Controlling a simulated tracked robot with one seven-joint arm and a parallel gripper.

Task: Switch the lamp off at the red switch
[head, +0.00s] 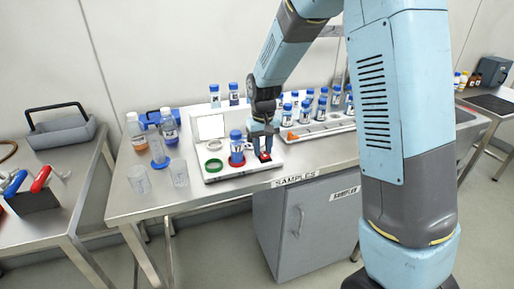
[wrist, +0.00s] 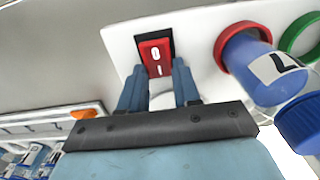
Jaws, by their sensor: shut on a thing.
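The red switch (wrist: 156,57) is a rocker marked 0 and I in a black frame on a white unit (wrist: 121,38). In the head view the red switch (head: 264,156) shows at the unit's right front, below my gripper (head: 262,146). A bright white square panel (head: 211,127), perhaps the lamp, stands at the back of the unit.
A blue-capped bottle (head: 237,148) stands in a red ring just left of the switch. A green ring (head: 214,165) is empty. A rack of several blue-capped vials (head: 318,130) is close behind right. Two clear beakers (head: 179,173) and bottles (head: 168,127) stand left.

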